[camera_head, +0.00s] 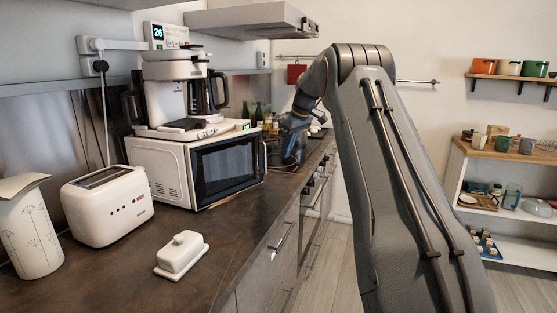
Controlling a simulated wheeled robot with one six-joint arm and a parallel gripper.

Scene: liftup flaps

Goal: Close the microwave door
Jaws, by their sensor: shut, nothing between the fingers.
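The white microwave (160,167) stands on the dark counter under a coffee maker. Its door (228,164) has a dark window and a handle (264,158) at the right end. The door looks near the body's front, but I cannot tell whether a small gap is left. My gripper (291,153) is just right of the handle, low over the counter, and is shut and empty. Its fingertips are small and dark here, and I cannot tell whether they touch the door.
A coffee maker (172,92) sits on the microwave. A toaster (108,206), a white canister (30,228) and a butter dish (182,255) stand in the left foreground. Bottles (257,112) stand behind the microwave. Shelves (492,153) are at the far right.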

